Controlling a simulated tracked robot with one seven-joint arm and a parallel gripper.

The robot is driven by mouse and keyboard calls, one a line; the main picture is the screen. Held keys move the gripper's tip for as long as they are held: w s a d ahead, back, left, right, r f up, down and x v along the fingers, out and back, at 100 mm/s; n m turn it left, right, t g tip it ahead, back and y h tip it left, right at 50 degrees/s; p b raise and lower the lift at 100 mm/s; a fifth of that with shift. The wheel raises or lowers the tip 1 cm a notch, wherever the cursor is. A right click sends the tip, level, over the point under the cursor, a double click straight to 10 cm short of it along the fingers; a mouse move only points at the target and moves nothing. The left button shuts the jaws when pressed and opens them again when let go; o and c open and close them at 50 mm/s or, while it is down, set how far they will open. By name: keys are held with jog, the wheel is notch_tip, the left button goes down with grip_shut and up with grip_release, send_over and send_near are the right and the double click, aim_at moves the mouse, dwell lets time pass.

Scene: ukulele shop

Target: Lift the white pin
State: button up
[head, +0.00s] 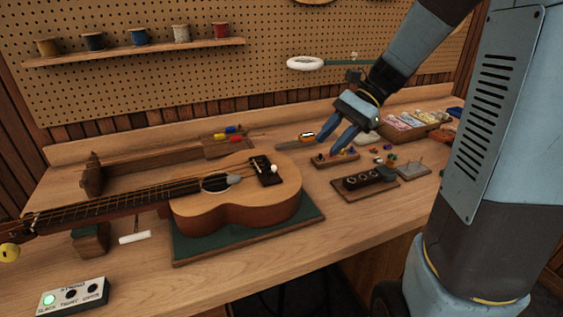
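A small round white pin head (274,169) shows at the right edge of the black bridge (264,174) on the ukulele (235,195). It looks like the white pin, though it is small here. My gripper (331,145) is to the right of it and farther back, pointing down with its two blue fingers apart. Nothing shows between the fingers. A small wooden rack (322,161) with several coloured pins is just below the fingertips, and the fingers hide part of it.
The ukulele lies on a green mat (225,235). A dark block with round holes (364,182) stands right of it. A tray of packets (409,128) is at the back right. A switch box (74,297) is at the front left. The front middle of the bench is clear.

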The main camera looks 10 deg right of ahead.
aim_at(282, 174)
jog(key=w+f+m+y, duration=0.3)
jog(key=w+m+y, duration=0.1)
jog(key=w, duration=0.3)
jog(key=shift+g, duration=0.4)
jog(key=x, duration=1.3)
jog(key=shift+s+f, duration=0.1)
grip_shut()
